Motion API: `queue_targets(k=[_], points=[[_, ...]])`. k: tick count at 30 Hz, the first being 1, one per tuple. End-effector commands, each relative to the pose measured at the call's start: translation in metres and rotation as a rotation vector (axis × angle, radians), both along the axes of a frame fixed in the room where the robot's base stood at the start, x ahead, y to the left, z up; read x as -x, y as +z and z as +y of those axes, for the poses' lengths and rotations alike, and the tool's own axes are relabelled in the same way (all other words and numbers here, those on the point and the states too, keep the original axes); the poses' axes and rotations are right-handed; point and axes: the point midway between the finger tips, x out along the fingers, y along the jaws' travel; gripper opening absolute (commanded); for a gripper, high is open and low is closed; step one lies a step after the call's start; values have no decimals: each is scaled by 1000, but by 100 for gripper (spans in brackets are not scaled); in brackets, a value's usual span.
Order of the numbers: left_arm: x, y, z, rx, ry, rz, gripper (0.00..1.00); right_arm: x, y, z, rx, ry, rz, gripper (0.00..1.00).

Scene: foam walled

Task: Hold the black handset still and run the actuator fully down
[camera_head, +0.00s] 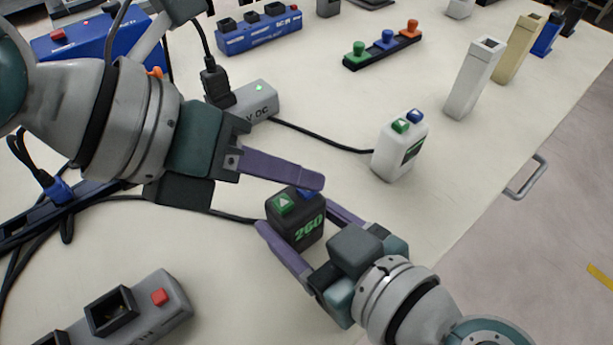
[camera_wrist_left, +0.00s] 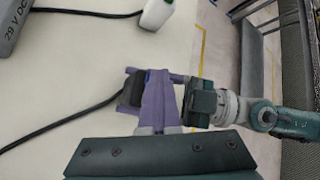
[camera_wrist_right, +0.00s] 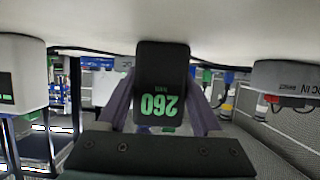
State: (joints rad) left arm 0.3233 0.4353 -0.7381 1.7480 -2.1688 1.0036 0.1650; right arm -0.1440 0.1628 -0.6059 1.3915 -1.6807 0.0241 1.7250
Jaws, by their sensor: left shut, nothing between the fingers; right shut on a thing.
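The black handset (camera_head: 295,222) has a green "260" on its side and a green up-arrow button (camera_head: 284,202) and a blue button (camera_head: 305,193) on top. My right gripper (camera_head: 297,214) is shut on the handset, one purple finger on each side. The right wrist view shows the handset (camera_wrist_right: 160,90) upside down between the fingers. My left gripper (camera_head: 318,182) is shut and empty, its fingertips over the blue button and partly hiding it. Whether they touch it I cannot tell. The left wrist view shows the handset (camera_wrist_left: 131,92) partly behind the fingers. I cannot clearly identify the actuator.
A white handset (camera_head: 400,147) stands to the right. A grey "V DC" box (camera_head: 252,101) is behind my left gripper. A black cable (camera_head: 230,215) runs left from the black handset. A grey box with a red button (camera_head: 160,297) lies front left.

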Motion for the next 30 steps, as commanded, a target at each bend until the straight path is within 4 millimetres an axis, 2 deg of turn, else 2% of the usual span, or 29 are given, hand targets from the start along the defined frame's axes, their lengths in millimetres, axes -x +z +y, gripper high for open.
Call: queue_targets(k=[10, 21, 30], points=[[0, 16, 1, -2, -1, 0, 0, 0, 0, 0, 0, -1, -1, 4], [0, 19, 0, 0, -1, -1, 0, 0, 0, 0, -1, 0, -1, 4], [-1, 47, 0, -1, -1, -4, 0, 0, 0, 0, -1, 0, -1, 4]])
